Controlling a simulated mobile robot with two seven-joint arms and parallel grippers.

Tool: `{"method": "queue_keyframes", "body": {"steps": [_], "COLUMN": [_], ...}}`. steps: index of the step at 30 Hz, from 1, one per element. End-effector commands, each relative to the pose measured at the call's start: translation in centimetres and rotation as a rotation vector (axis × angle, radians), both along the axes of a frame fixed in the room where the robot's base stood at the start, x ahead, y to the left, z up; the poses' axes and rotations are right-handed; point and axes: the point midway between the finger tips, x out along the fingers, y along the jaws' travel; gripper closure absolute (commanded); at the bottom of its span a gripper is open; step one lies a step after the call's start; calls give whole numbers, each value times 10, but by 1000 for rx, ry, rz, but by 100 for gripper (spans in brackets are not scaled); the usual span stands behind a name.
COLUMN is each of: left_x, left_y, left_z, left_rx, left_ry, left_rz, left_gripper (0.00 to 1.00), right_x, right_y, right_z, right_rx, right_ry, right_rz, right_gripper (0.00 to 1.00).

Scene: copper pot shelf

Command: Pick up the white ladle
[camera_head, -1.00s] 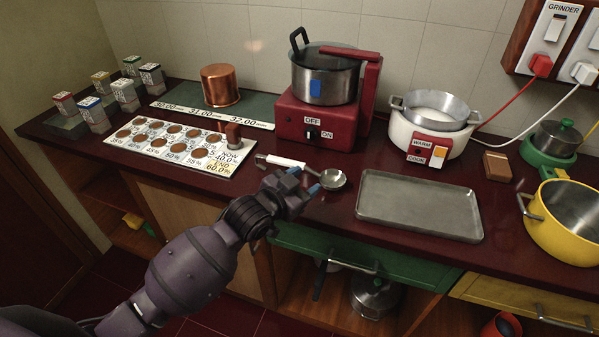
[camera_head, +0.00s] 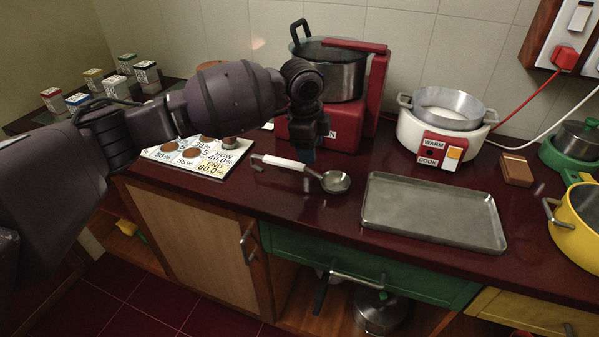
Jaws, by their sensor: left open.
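The white ladle lies on the dark red counter (camera_head: 240,185), left of the metal tray. Its white handle (camera_head: 284,162) points left and ends in a metal hook, and its round metal bowl (camera_head: 336,182) is at the right. My left gripper (camera_head: 307,154) points down just above and behind the ladle, near where the handle meets the neck. It is open and holds nothing. I cannot tell the exact gap between its fingertips and the ladle. My right gripper is not in view.
A red cooker (camera_head: 345,135) with a lidded pot (camera_head: 335,75) stands close behind my gripper. A grey tray (camera_head: 435,212) lies to the right, with a white cooker (camera_head: 440,140) behind it. A marked board (camera_head: 200,155) lies left. The counter in front of the ladle is clear.

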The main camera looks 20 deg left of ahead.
Motion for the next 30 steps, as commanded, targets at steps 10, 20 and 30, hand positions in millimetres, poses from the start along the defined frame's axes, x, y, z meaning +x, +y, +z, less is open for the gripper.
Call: {"method": "queue_keyframes", "body": {"steps": [10,20,30], "left_x": [-1,-1,-1], "left_y": [28,28,29], "left_z": [19,-25,-50], "left_rx": [102,100,101], "left_ry": [145,148,146], "left_rz": [-61,-61,-60], "left_gripper": [47,47,47], "right_x": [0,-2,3], "right_y": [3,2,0], "right_z": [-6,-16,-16], "right_rx": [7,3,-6], "right_ry": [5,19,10], "right_rz": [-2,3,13], "right_gripper": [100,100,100]}}
